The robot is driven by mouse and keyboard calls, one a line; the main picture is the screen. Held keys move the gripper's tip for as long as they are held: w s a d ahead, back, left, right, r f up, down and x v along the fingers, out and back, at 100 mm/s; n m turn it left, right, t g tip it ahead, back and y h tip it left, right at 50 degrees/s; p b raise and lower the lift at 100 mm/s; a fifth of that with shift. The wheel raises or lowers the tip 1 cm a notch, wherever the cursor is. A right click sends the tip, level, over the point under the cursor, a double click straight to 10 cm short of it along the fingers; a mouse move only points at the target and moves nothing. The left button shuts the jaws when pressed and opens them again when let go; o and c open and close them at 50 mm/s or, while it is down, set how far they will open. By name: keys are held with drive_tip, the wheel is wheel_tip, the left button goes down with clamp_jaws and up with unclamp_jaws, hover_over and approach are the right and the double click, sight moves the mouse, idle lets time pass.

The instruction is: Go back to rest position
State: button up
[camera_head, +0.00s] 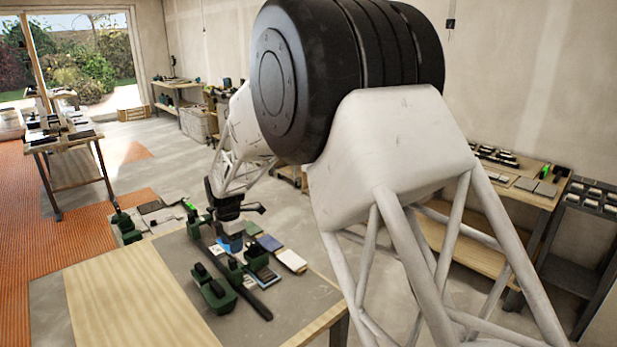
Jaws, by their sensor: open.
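My arm comes in from the right, large and close to the camera, and reaches to the left over the workbench (130,298). My gripper (232,238) is at its far end, low over the grey part of the bench top. It is small in the picture, and I see nothing held in it. A blue-grey item shows right at or under the gripper; I cannot tell whether they touch. Dark green tools (214,288) stand near it on the bench, beside a long dark bar (255,301). Blue and white tiles or cards (291,260) lie to the right.
A side bench (463,241) and a dark shelf (573,270) stand along the right wall. Another table (64,138) stands at the far left by the open doorway. Orange matting (35,215) covers the left floor. The wooden left part of my workbench is clear.

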drive_tip(key=s+d+r+m, duration=0.4)
drive_tip(key=s+d+r, duration=0.15)
drive_tip(key=d, duration=0.45)
drive_tip(key=s+d+r+m+t, duration=0.1)
drive_tip(key=s+d+r+m, duration=0.45)
drive_tip(key=d, duration=0.35)
drive_tip(key=s+d+r+m, duration=0.3)
drive_tip(key=s+d+r, duration=0.25)
drive_tip(key=d, duration=0.45)
drive_tip(key=s+d+m, duration=0.7)
drive_tip(key=s+d, duration=0.1)
drive_tip(key=s, duration=0.5)
drive_tip(key=s+d+m+t, duration=0.1)
drive_tip(key=s+d+m, duration=0.6)
drive_tip(key=s, duration=0.6)
drive_tip(key=shift+s+d+t, duration=0.3)
drive_tip(key=shift+s+d, duration=0.1)
drive_tip(key=shift+d, duration=0.15)
